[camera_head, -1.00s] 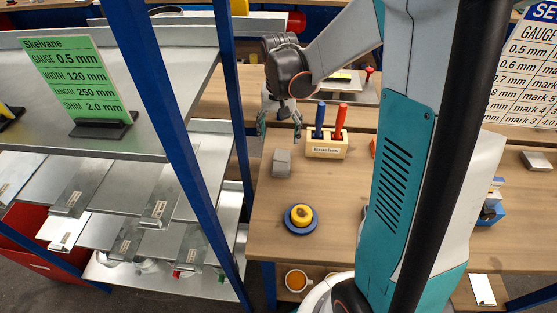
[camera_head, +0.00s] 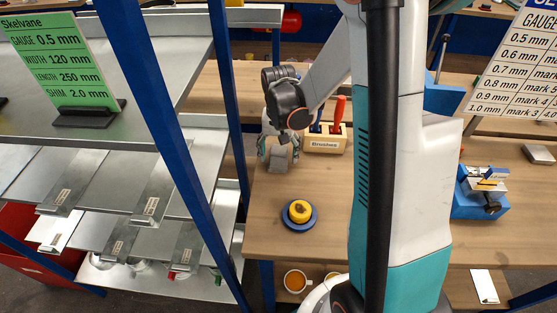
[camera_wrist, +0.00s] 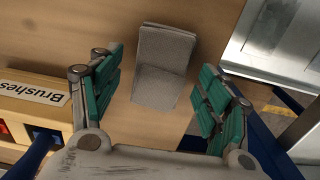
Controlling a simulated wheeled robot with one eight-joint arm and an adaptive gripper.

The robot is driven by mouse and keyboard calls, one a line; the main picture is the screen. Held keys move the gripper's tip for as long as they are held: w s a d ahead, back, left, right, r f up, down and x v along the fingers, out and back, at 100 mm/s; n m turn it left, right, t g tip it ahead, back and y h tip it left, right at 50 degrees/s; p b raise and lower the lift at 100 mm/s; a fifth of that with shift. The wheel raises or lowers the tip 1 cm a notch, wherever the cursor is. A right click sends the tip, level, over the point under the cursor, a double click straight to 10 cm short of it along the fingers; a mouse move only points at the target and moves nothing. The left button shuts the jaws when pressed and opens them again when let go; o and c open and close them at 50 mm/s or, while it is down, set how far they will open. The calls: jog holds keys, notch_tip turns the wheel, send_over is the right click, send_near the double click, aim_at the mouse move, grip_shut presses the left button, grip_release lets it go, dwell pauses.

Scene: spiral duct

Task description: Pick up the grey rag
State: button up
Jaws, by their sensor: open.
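The grey rag (camera_wrist: 162,68) is a folded, block-like piece lying on the wooden bench top. In the head view the grey rag (camera_head: 279,158) is partly hidden by my gripper (camera_head: 278,148), which hangs just above it. In the wrist view my gripper (camera_wrist: 160,98) is open, with its teal finger pads apart on either side of the rag's near end. The fingers do not appear to touch the rag, and nothing is between them but the bench and the rag's near part.
The wooden brush holder (camera_head: 324,142) with a blue and a red handle stands close beside my gripper. A blue dish with a yellow ring (camera_head: 299,212) lies nearer on the bench (camera_head: 345,205). A blue rack post (camera_head: 228,80) rises at the bench's left edge.

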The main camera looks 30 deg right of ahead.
aim_at(279, 155)
jog(key=c, duration=1.2)
jog(key=shift+r, duration=0.1)
notch_tip(279, 155, up, 20)
jog(key=p, duration=0.5)
jog(key=shift+p, duration=0.3)
jog(key=o, duration=0.5)
jog(key=c, duration=0.4)
